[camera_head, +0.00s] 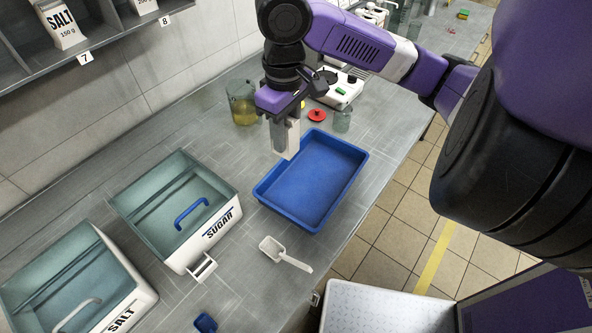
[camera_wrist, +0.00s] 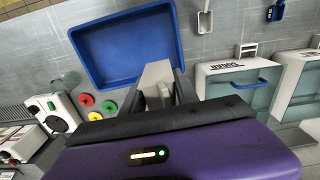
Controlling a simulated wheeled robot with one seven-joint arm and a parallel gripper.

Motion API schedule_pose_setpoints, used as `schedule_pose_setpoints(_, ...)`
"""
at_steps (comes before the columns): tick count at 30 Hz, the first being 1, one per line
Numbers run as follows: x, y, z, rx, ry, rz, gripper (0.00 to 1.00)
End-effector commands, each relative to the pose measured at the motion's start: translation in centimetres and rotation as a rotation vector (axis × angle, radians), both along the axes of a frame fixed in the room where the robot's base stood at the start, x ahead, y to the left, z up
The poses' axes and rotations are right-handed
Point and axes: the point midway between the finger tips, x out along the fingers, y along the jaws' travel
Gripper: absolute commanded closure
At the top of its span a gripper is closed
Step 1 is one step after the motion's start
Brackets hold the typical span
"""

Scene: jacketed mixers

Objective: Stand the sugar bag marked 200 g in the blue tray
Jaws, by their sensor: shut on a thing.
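My gripper (camera_head: 286,118) is shut on a pale bag (camera_head: 289,143), which hangs upright below it. In the head view the bag is at the left back edge of the blue tray (camera_head: 311,181); I cannot tell whether it touches the tray. In the wrist view the bag (camera_wrist: 157,77) shows between the fingers of my gripper (camera_wrist: 165,92), with the blue tray (camera_wrist: 128,48) beyond it. No marking on the bag is readable. The tray looks empty.
A sugar bin (camera_head: 222,228) and a salt bin (camera_head: 125,316) stand left of the tray. A white scoop (camera_head: 284,254) lies in front of it. A beaker with yellow liquid (camera_head: 243,109), a red disc (camera_head: 317,115) and a glass (camera_head: 342,121) stand behind. A shelf (camera_head: 103,43) holds salt bags.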

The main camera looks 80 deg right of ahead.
Motion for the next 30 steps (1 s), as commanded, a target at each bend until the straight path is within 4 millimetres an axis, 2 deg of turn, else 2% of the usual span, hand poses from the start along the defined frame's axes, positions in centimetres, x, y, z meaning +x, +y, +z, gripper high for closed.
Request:
schedule_pose_setpoints(5, 0.0, 0.1, -1.7, 0.004, 0.000, -0.002, 1.00)
schedule_pose_setpoints(18, -0.1, 0.0, -12.0, 0.002, 0.003, -0.002, 1.00)
schedule_pose_setpoints(21, -0.1, 0.0, -13.9, 0.002, 0.002, -0.003, 1.00)
schedule_pose_setpoints(24, 0.0, 0.0, -15.1, 0.001, 0.001, -0.001, 1.00)
schedule_pose_setpoints(30, 0.0, 0.0, -16.2, 0.000, 0.001, -0.001, 1.00)
